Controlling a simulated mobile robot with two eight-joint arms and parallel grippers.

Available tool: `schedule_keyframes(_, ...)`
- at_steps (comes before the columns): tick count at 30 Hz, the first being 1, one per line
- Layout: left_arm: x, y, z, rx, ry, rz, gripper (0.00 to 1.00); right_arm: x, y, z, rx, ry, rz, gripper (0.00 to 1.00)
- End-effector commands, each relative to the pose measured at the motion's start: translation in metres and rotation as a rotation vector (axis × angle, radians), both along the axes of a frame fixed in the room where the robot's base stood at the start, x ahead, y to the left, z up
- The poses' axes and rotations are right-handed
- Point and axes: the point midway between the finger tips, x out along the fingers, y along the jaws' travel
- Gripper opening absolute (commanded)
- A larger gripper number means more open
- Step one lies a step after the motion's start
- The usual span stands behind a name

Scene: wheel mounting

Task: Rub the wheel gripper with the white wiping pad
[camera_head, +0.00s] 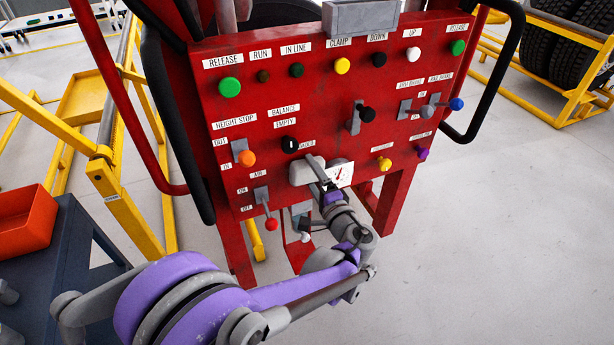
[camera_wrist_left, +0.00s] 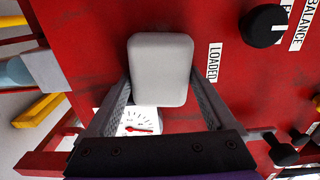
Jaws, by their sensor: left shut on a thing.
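The wheel gripper is the red machine with a control panel (camera_head: 300,105) of labelled knobs and levers, filling the upper middle of the head view. Its red face (camera_wrist_left: 85,55) also fills much of the left wrist view. The white wiping pad (camera_wrist_left: 162,68) is a pale, rounded block. My left gripper (camera_head: 317,170) is shut on the pad, one finger on each side, at the panel's lower middle. My right gripper is not in view.
Knobs and levers stick out around the pad, including an orange knob (camera_head: 246,158) and a red-tipped lever (camera_head: 270,224). A dark table (camera_head: 75,270) with a red bin (camera_head: 25,222) stands at left. Yellow frames stand behind it.

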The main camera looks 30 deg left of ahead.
Motion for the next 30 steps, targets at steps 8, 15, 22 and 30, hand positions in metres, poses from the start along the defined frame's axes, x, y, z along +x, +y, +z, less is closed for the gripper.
schedule_keyframes(8,0.016,-0.017,0.002,-0.002,-0.005,-0.030,0.04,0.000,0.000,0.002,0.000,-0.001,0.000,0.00)
schedule_keyframes(15,0.006,-0.009,0.001,-0.006,-0.003,-0.030,0.03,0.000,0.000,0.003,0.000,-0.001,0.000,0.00)
schedule_keyframes(22,-0.012,0.005,0.001,-0.003,-0.002,-0.025,0.03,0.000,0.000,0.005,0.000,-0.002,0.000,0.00)
schedule_keyframes(30,-0.021,0.013,0.001,-0.001,-0.003,-0.020,0.03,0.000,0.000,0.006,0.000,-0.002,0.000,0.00)
